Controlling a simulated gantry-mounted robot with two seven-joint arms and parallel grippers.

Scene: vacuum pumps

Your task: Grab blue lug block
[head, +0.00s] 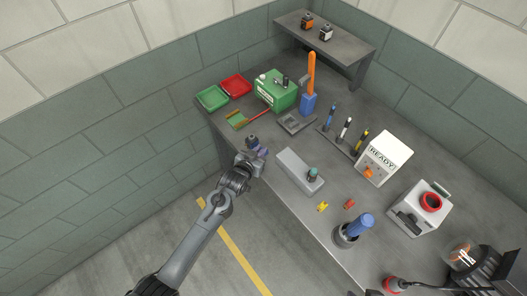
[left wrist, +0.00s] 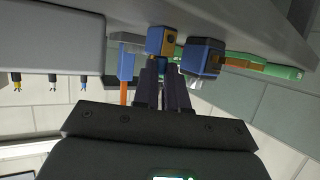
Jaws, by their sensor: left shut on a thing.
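The blue lug block (left wrist: 161,41), with an orange-yellow face, sits at the tips of my left gripper (left wrist: 163,70) in the left wrist view. The fingers are shut on it. In the head view my left gripper (head: 254,157) is at the left front edge of the bench, and a small blue-purple piece (head: 263,151) shows by its fingers. A second dark blue block (left wrist: 203,59) stands right beside the fingers in the left wrist view. My right gripper is in neither view.
The grey bench (head: 322,222) holds a long grey block (head: 295,168) right of the gripper, a green box (head: 277,90), a red tray (head: 236,86) and a green tray (head: 212,98) behind. A white READY box (head: 384,157) stands farther right. Open floor lies in front.

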